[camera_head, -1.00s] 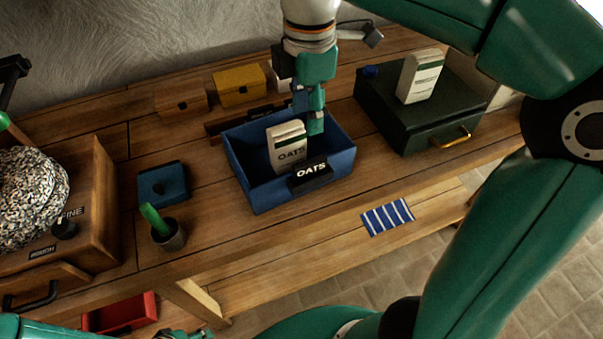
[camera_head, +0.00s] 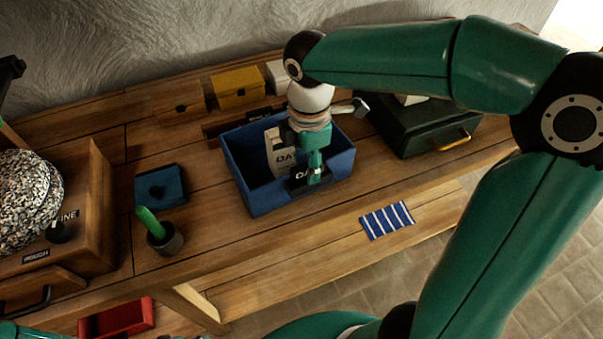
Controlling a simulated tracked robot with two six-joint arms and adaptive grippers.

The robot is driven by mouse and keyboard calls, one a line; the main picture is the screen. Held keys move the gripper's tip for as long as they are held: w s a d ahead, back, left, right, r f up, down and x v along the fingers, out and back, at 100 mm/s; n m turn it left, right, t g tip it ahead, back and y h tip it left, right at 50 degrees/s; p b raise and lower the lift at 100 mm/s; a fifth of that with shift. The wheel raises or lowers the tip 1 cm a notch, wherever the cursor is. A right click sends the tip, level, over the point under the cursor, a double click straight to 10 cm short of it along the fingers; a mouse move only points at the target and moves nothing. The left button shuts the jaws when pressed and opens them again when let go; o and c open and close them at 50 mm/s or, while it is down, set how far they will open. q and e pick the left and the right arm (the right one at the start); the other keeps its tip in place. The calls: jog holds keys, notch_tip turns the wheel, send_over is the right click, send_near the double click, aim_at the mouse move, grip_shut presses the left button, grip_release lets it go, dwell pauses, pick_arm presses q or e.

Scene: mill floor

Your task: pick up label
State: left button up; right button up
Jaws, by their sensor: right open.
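The black label (camera_head: 296,187) with white lettering is at the front wall of the blue bin (camera_head: 265,204). My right gripper (camera_head: 314,178) is open and points down right at the label, covering most of its lettering. I cannot tell whether the fingers touch it. A pale oats packet (camera_head: 281,157) stands inside the bin, partly hidden behind my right gripper. Only a sliver of my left gripper (camera_head: 186,337) shows at the bottom edge; its jaws are not readable.
A dark green case (camera_head: 425,135) with a brass handle stands right of the bin. A blue block (camera_head: 161,185) and a cup with a green item (camera_head: 165,240) stand to the left. A striped cloth (camera_head: 387,220) lies on the lower shelf. A yellow box (camera_head: 238,88) is behind.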

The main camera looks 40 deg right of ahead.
jog(key=shift+f, duration=0.1)
jog(key=shift+c, duration=0.4)
grip_shut()
